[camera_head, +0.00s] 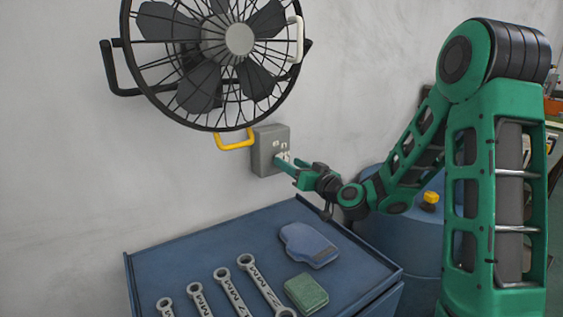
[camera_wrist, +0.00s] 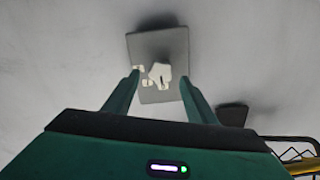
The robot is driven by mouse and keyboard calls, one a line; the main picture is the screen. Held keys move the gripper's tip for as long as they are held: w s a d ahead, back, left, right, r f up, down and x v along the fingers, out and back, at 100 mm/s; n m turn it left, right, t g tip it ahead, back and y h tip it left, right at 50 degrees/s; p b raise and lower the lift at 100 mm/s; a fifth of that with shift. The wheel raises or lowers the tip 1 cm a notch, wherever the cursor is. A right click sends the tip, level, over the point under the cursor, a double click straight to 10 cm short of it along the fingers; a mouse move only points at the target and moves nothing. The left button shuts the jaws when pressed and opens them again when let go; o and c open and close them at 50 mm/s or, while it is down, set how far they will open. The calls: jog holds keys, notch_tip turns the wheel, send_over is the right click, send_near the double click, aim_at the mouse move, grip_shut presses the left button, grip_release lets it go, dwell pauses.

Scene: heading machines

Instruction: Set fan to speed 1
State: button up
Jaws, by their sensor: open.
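A grey control box (camera_head: 264,152) is fixed to the wall below the fan. In the wrist view the box (camera_wrist: 172,46) shows a pale pointed knob (camera_wrist: 160,73) with small white labels beside it. The label numbers are too small to read. My gripper (camera_head: 284,161) is at the front of the box. In the wrist view its two fingers (camera_wrist: 160,82) are apart, one on each side of the knob; I cannot tell whether either touches it. The black wall fan (camera_head: 240,40) hangs above; whether it turns cannot be told.
A blue cabinet top (camera_head: 200,250) stands below, with several wrenches (camera_head: 228,292), a blue flat item (camera_head: 308,245) and a green block (camera_head: 306,293). A yellow handle (camera_head: 235,141) is just left of the box. A blue drum (camera_head: 410,235) stands behind my arm.

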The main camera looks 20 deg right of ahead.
jog(key=shift+x, duration=2.5)
jog(key=shift+s+a, duration=0.1)
jog(key=c, duration=1.1)
